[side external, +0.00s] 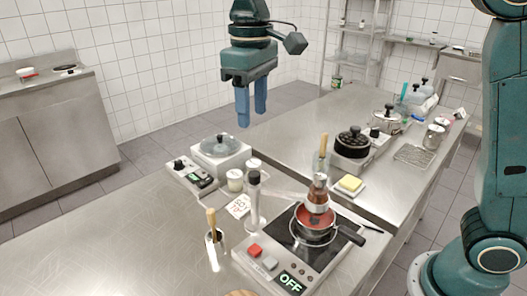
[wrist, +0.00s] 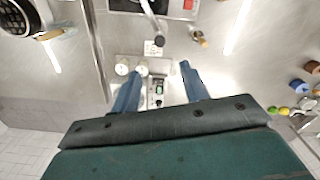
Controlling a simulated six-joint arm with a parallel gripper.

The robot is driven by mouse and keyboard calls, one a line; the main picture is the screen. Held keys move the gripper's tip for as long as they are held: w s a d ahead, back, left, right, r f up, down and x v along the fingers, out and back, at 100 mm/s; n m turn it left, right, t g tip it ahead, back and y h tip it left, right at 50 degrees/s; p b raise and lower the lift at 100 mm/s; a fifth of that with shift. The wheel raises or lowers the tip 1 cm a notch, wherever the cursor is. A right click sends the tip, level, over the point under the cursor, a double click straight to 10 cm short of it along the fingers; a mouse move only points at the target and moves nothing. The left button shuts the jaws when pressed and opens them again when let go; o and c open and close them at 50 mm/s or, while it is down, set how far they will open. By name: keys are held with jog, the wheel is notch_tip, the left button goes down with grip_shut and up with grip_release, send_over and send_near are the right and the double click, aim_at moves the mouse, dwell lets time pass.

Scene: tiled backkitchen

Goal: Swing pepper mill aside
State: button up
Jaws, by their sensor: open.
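A brown pepper mill (side external: 318,190) appears to be upright over a small saucepan (side external: 315,228) on the hob. A pale arm (side external: 285,197) seems to run from it to an upright metal post (side external: 254,200) at the hob's left edge. In the wrist view the post (wrist: 159,40) and part of its arm (wrist: 147,10) show near the top; the mill itself is out of frame. My gripper (side external: 251,118) is open and empty, fingers pointing down, well above the counter and beyond the post. It also shows in the wrist view (wrist: 162,68).
The hob (side external: 277,270) has red and grey buttons and reads OFF. Small jars (side external: 235,180) and a lidded appliance (side external: 220,150) stand near the post. A wooden-handled tool (side external: 213,235) stands left. Bare counter lies at front left.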

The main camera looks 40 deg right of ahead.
aim_at(254, 173)
notch_tip(254, 173, down, 14)
jog(key=shift+r, duration=0.2)
dwell(0.5)
grip_shut()
